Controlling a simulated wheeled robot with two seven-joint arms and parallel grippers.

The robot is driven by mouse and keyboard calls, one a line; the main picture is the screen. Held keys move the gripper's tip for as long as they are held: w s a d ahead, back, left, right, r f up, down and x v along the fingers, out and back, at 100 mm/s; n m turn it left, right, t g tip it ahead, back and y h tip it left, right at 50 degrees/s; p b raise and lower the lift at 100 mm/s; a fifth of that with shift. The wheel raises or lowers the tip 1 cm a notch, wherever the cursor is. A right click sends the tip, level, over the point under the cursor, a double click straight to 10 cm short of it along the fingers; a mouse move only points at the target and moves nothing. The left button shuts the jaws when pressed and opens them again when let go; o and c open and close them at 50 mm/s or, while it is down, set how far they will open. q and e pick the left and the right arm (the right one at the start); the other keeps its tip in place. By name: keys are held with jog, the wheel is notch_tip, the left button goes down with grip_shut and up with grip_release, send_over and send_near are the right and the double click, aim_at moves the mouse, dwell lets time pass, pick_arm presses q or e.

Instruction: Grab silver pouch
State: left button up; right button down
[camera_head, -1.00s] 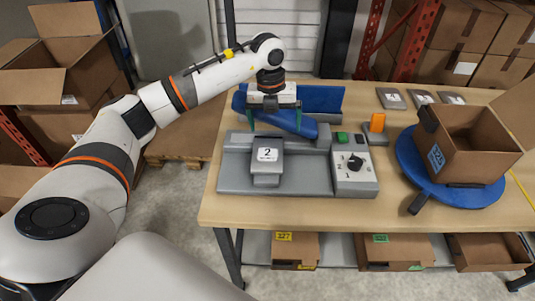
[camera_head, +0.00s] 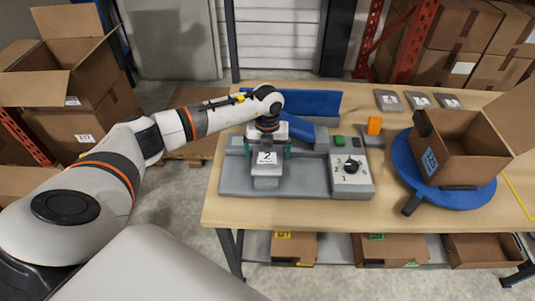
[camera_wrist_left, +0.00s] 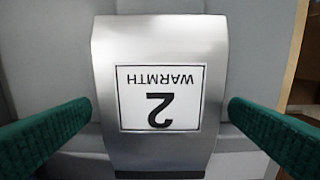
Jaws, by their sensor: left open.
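The silver pouch (camera_head: 265,169) has a white label reading "2 WARMTH". It sits at the front of the grey dispenser (camera_head: 312,183) on the table. In the left wrist view the pouch (camera_wrist_left: 158,40) fills the middle, its label upside down. My left gripper (camera_head: 268,151) is over the pouch, pointing down, and hides part of it. In the wrist view its two green fingers (camera_wrist_left: 158,110) are open, one on each side of the pouch, with gaps between. My right gripper is out of view.
A control block with a dial (camera_head: 353,168) is right of the pouch. A blue chute (camera_head: 305,130) lies behind. An open cardboard box (camera_head: 463,150) stands on a blue turntable (camera_head: 478,196) at right. Several flat grey labelled packets (camera_head: 388,100) lie at the back right.

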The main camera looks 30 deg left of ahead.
pick_arm(q)
jog(key=shift+f, duration=0.25)
jog(key=c, duration=0.9)
jog(key=shift+r, duration=0.1)
jog(key=shift+c, duration=0.2)
